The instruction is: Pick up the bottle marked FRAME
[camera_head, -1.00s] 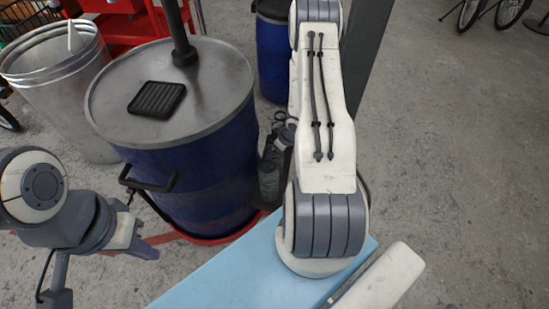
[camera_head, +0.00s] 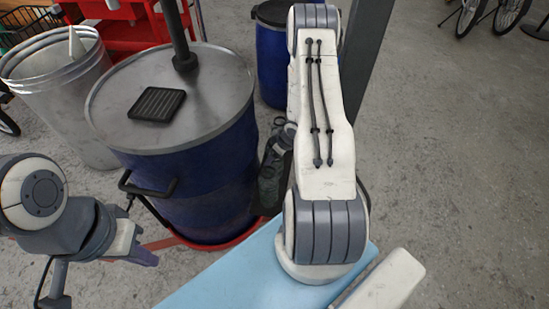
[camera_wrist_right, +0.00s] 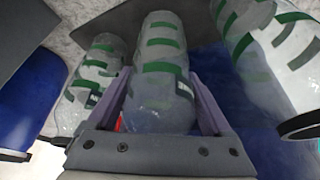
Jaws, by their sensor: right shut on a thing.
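In the right wrist view a clear bottle with green bands (camera_wrist_right: 160,75) stands between the purple fingers of my right gripper (camera_wrist_right: 158,100), which is shut on it. No FRAME marking is readable. A second green-banded bottle (camera_wrist_right: 97,75) is to its left, and larger clear forms with green bands (camera_wrist_right: 295,50) are at the right.
A large blue drum (camera_head: 205,185) with a grey lid stands left of my right arm. A black pad (camera_head: 157,104) lies on the lid and a dark post rises from it. A metal bin (camera_head: 50,70) is at the left. Bare floor (camera_head: 450,150) lies to the right.

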